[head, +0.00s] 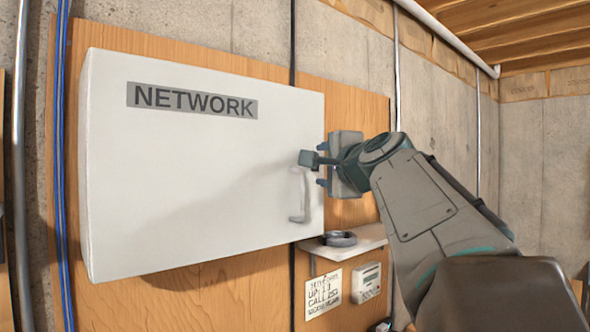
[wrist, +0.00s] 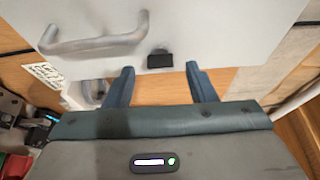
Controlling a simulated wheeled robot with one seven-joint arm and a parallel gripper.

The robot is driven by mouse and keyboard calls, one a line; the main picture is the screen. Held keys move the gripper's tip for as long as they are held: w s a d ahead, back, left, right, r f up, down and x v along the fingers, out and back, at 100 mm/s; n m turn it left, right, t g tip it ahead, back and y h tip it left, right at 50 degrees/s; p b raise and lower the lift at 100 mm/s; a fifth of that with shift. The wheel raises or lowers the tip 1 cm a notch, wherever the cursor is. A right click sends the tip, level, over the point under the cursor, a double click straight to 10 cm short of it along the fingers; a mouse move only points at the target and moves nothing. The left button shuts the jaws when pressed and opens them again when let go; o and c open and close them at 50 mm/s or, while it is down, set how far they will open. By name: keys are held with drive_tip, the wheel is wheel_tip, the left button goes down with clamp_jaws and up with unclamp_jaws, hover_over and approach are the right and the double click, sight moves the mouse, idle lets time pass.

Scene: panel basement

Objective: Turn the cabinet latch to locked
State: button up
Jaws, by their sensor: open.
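The white cabinet (head: 190,195) with a NETWORK label hangs on a wooden board; its door looks closed. In the wrist view, a small black block on the door (wrist: 230,30) near its edge looks like the latch (wrist: 160,60). Whether it is turned to locked I cannot tell. In the head view I cannot make the latch out; my gripper covers that area. My gripper (head: 321,165) is at the cabinet's right edge. In the wrist view, its two fingers stand apart and empty, one to each side of the latch in the picture; contact is not clear.
A pale bar handle (head: 298,195) is on the door, close to my gripper; it also shows in the wrist view (wrist: 95,42). A small shelf (head: 370,238) with a dark ring-like coil (head: 340,239) is below. A paper sign (head: 323,293) and a wall box (head: 366,283) are under it.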

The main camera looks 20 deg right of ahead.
drive_tip(key=s+b, duration=0.3)
drive_tip(key=s, duration=0.8)
drive_tip(key=shift+s+a, duration=0.2)
drive_tip(key=shift+a, duration=0.1)
drive_tip(key=w+a+f+n+g+y+b, duration=0.1)
drive_tip(key=a+f+n+g, duration=0.35)
drive_tip(key=f, duration=0.95)
drive_tip(key=a+f+n+g+y, duration=0.25)
drive_tip(key=a+f+n, duration=0.2)
drive_tip(key=f, duration=0.85)
drive_tip(key=s+a+f+n+g, duration=0.1)
drive_tip(key=s+f+n+g, duration=0.1)
drive_tip(key=f, duration=0.6)
drive_tip(key=s+a+f+n+g+h, duration=0.1)
drive_tip(key=s+a+f+n+g, duration=0.1)
drive_tip(key=s+f+n, duration=0.2)
drive_tip(key=s+a+f+n+g+h, duration=0.1)
drive_tip(key=s+f+n+g, duration=0.2)
drive_tip(key=f, duration=0.9)
drive_tip(key=s, duration=0.3)
drive_tip(key=shift+a+f+n+b, duration=0.3)
drive_tip(key=shift+a+f+b, duration=0.05)
drive_tip(key=shift+a, duration=0.05)
drive_tip(key=shift+h, duration=0.25)
